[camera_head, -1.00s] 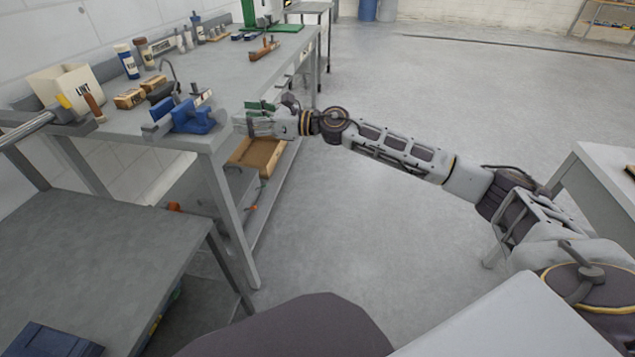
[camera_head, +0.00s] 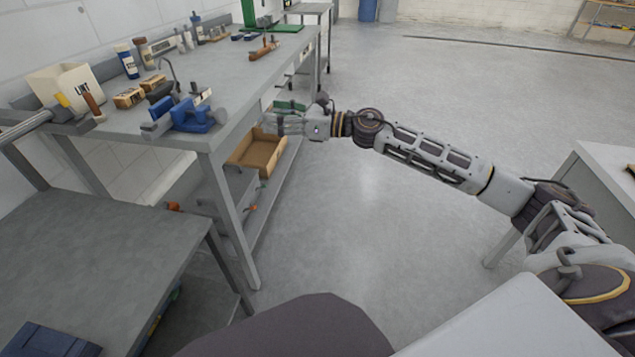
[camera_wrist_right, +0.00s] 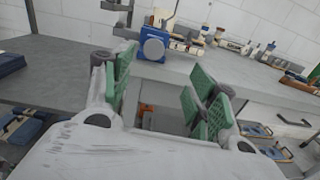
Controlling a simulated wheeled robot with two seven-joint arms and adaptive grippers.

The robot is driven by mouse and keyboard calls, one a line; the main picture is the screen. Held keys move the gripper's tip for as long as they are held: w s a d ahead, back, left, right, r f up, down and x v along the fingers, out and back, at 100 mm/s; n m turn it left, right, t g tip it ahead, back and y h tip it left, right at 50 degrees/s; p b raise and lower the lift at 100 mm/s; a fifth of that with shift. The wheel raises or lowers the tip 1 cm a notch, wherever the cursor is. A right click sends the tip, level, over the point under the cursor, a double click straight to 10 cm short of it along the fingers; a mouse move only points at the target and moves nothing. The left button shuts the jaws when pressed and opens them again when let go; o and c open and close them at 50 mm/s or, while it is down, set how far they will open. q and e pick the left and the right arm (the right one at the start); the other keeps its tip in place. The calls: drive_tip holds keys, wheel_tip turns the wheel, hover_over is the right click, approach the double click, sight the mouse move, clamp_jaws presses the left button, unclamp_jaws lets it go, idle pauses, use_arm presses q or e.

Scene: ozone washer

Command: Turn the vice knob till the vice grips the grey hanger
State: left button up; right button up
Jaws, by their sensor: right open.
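The blue vice (camera_head: 190,117) stands at the near corner of the grey workbench. It also shows in the right wrist view (camera_wrist_right: 153,36), with a round grey disc (camera_wrist_right: 153,48) on its face that looks like the knob. A thin curved grey hook (camera_head: 174,68), perhaps the hanger, rises behind the vice; I cannot tell whether the jaws touch it. My right gripper (camera_head: 280,116) is to the right of the vice, clear of the bench edge. Its green-padded fingers (camera_wrist_right: 161,68) are apart and empty, facing the vice. My left gripper is not in view.
The workbench (camera_head: 250,88) carries a white bin (camera_head: 62,86), bottles and small boxes behind the vice. A lower grey table (camera_head: 110,255) stands at front left. The floor right of the bench is open.

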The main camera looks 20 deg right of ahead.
drive_tip(key=w+d+r+m+t+h, duration=0.5)
drive_tip(key=d+m+t, duration=0.15)
drive_tip(key=m, duration=0.65)
drive_tip(key=w+d+f+m+t+h, duration=0.1)
drive_tip(key=d+f+m+t+h, duration=0.2)
drive_tip(key=m+h, duration=0.75)
drive_tip(key=s+f+m+g, duration=0.3)
drive_tip(key=f+m, duration=0.2)
drive_tip(key=f, duration=0.3)
drive_tip(key=s+f+m+g+p, duration=0.1)
drive_tip(key=s+f+m+g, duration=0.2)
drive_tip(key=f, duration=0.5)
drive_tip(key=s+f+m+g, duration=0.3)
drive_tip(key=f+m, duration=0.3)
drive_tip(key=f, duration=0.2)
drive_tip(key=shift+s+a+f+m+h, duration=0.15)
drive_tip(key=shift+s+f+m+h, duration=0.05)
drive_tip(key=shift+s+m+h, duration=0.2)
